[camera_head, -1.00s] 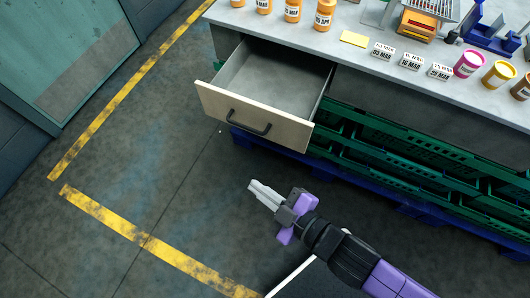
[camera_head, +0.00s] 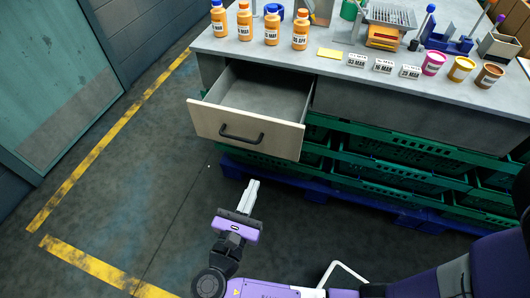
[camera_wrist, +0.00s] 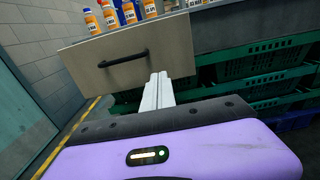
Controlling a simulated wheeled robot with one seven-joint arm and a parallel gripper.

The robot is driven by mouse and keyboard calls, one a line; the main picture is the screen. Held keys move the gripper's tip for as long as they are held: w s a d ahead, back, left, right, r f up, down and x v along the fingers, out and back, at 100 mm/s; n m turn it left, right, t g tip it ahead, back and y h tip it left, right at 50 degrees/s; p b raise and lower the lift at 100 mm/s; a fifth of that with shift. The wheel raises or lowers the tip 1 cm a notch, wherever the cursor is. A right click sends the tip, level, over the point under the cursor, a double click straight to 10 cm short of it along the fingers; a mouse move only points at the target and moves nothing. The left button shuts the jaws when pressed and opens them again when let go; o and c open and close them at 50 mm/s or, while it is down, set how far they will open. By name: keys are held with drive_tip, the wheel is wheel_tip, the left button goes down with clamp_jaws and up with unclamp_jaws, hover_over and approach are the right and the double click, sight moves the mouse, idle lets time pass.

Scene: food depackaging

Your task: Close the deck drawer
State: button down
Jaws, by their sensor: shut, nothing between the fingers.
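The deck drawer (camera_head: 246,128) is pulled out from under the left end of the grey worktop (camera_head: 330,62). It has a pale wooden front and a black bar handle (camera_head: 241,137), and its inside looks empty. My gripper (camera_head: 252,185) is shut and empty, below and in front of the drawer front, apart from it in the head view. In the wrist view the drawer front (camera_wrist: 90,68) stands ahead, with its handle (camera_wrist: 124,58) up and left of my fingertips (camera_wrist: 157,78), which overlap the lower part of the front.
Orange bottles (camera_head: 271,28) stand on the worktop above the drawer. Labelled date blocks (camera_head: 384,65) and small tubs (camera_head: 461,69) stand further right. Green crates (camera_head: 390,174) on a blue pallet (camera_head: 318,190) fill the space right of the drawer. The floor to the left is clear.

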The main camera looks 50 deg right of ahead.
sight(272, 142)
drive_tip(key=x, duration=1.4)
drive_tip(key=shift+f, duration=0.1)
drive_tip(key=shift+d, duration=0.3)
drive_tip(key=b+x, duration=0.2)
drive_tip(key=x, duration=0.9)
drive_tip(key=b+x, duration=0.1)
drive_tip(key=x, duration=1.1)
drive_tip(key=shift+w+d+f+b, duration=0.1)
drive_tip(key=shift+d+f+b, duration=0.1)
drive_tip(key=shift+b, duration=0.2)
drive_tip(key=shift+w+d, duration=0.1)
drive_tip(key=shift+d, duration=0.15)
drive_tip(key=shift+w+d+r, duration=0.1)
drive_tip(key=shift+d+r, duration=0.1)
drive_tip(key=shift+r, duration=0.05)
drive_tip(key=shift+d+r, duration=0.1)
